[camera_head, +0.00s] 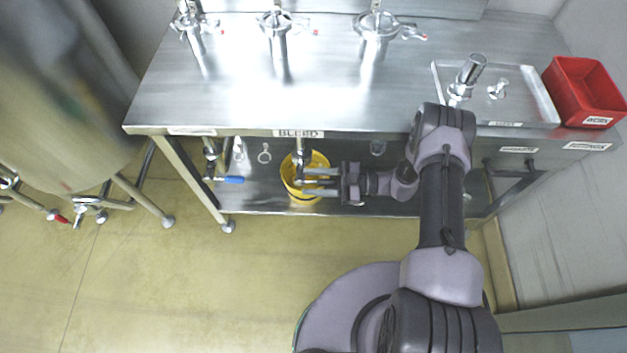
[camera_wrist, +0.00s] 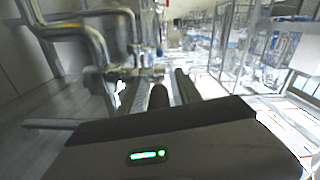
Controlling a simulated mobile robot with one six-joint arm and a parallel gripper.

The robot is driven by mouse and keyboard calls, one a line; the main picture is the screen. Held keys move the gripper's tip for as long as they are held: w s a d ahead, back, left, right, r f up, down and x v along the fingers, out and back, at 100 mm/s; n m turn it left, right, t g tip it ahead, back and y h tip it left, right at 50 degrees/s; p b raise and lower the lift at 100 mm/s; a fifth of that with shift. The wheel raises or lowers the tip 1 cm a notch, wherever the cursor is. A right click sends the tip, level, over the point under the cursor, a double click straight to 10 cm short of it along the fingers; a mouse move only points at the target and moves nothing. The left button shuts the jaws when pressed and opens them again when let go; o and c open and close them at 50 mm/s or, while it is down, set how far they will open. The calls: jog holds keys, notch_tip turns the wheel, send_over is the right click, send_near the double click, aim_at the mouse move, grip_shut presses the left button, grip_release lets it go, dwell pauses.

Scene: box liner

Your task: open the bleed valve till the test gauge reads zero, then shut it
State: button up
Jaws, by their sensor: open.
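The bleed valve (camera_head: 300,157) hangs below the bench edge under the BLEED label (camera_head: 299,133). My gripper (camera_head: 305,182) is open, its two fingers pointing left, just below the valve and over a yellow bucket (camera_head: 318,162). I cannot tell whether the fingers touch the valve or its handle. In the wrist view, metal pipework and a valve body (camera_wrist: 125,73) show just beyond the fingertips of my gripper (camera_wrist: 170,90), toward the left. No gauge dial can be read in either view.
A valve with a blue handle (camera_head: 230,180) hangs left of the bucket. Clamped fittings (camera_head: 276,35) stand on the steel bench (camera_head: 235,95). A tray (camera_head: 530,112) and a red bin (camera_head: 585,90) are at the right. A tank (camera_head: 65,85) stands at the left. The front floor is clear.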

grip_shut()
dwell(1.3)
